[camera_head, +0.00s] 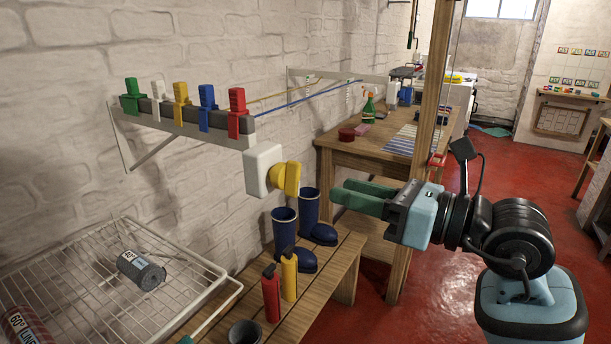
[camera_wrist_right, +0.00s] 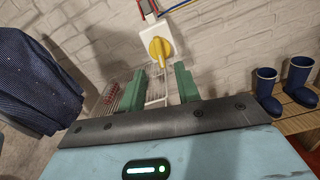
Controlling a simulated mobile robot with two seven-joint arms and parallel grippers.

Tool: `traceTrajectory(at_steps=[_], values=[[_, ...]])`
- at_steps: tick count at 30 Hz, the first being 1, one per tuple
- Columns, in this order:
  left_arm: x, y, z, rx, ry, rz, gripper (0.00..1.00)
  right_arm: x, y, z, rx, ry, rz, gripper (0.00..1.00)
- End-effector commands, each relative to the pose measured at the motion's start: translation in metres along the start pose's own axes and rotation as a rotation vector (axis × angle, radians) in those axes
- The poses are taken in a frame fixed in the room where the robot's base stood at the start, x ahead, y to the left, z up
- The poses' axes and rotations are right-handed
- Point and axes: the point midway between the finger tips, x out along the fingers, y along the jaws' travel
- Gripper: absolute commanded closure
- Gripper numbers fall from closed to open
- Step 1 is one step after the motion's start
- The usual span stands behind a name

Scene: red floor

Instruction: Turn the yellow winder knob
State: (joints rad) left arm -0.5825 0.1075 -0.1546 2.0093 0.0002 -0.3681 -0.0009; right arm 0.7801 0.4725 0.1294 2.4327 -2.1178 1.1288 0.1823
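The yellow winder knob (camera_head: 290,179) sticks out from a white box (camera_head: 263,168) on the brick wall, under the end of a rail with coloured clips. My right gripper (camera_head: 340,194) is to the right of the knob, its green fingers pointing at the wall, with a gap between them and the knob. In the right wrist view the knob (camera_wrist_right: 158,50) shows ahead, beyond the fingertips and roughly between them. The fingers (camera_wrist_right: 160,68) are apart with nothing between them. My left gripper is not in view.
A wooden bench (camera_head: 335,268) below holds blue boots (camera_head: 286,236) and a red (camera_head: 271,292) and a yellow bottle (camera_head: 289,274). A wire rack (camera_head: 190,262) with cans stands at the left. Coloured clips (camera_head: 181,106) sit on the rail above. A table (camera_head: 350,150) stands behind.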

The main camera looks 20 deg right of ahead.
Motion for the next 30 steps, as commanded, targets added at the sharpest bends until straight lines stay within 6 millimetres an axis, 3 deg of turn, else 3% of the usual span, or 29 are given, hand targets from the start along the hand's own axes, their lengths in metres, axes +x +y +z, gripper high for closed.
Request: traceTrajectory(at_steps=[8,21,30], values=[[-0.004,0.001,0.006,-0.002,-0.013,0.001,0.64,0.007,-0.001,0.002,-0.002,-0.002,-0.004,0.67],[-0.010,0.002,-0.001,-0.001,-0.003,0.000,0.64,0.066,0.000,0.002,0.000,-0.002,-0.002,0.67],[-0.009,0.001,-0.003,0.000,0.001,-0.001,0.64,0.078,-0.001,0.001,-0.002,-0.001,-0.003,0.67]])
